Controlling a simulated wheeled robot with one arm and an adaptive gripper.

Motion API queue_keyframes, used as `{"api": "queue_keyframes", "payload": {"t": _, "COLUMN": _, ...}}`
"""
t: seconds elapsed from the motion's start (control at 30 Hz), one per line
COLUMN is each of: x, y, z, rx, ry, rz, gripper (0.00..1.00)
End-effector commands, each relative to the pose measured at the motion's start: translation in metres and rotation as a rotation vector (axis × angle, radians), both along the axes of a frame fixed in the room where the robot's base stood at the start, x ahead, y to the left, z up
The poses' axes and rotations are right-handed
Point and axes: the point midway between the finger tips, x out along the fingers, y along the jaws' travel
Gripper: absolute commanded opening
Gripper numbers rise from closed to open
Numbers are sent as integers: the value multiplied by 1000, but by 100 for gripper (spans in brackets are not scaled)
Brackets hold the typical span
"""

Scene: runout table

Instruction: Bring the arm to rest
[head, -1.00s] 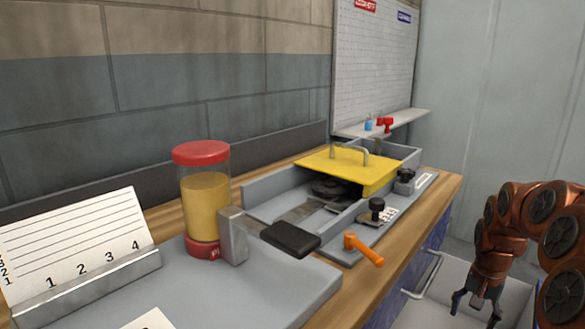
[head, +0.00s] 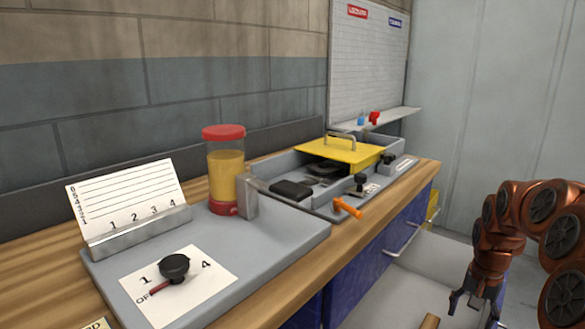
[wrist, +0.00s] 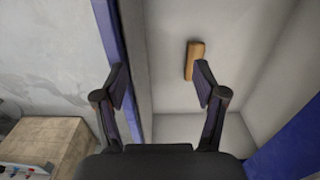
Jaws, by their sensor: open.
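My gripper (head: 476,305) hangs at the lower right of the head view, at the end of my copper-coloured arm, fingers pointing down. In the wrist view my gripper (wrist: 160,72) has its two dark fingers spread wide with nothing between them. It is above an open, pale-walled drawer or bin (head: 440,262) beside the bench. A small wooden block (wrist: 195,60) lies inside, beyond the right fingertip and apart from it. Its end also shows at the bottom of the head view (head: 430,321).
A wooden bench (head: 268,313) with blue fronts (head: 358,262) runs along the left. On it are a jar with a red lid (head: 225,165), a dial knob (head: 174,268), a card holder (head: 135,232), an orange lever (head: 347,207) and a yellow cover (head: 342,150).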

Motion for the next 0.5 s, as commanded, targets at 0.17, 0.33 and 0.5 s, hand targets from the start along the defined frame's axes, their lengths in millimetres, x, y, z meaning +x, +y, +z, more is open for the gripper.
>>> {"api": "queue_keyframes", "payload": {"t": 0.17, "x": -6, "y": 16, "z": 19, "rx": 5, "ry": 4, "rz": 38, "gripper": 71}}
{"api": "queue_keyframes", "payload": {"t": 0.33, "x": -15, "y": 37, "z": 42, "rx": 11, "ry": 6, "rz": 87, "gripper": 71}}
{"api": "queue_keyframes", "payload": {"t": 0.5, "x": -30, "y": 64, "z": 71, "rx": 18, "ry": 15, "rz": 152, "gripper": 71}}
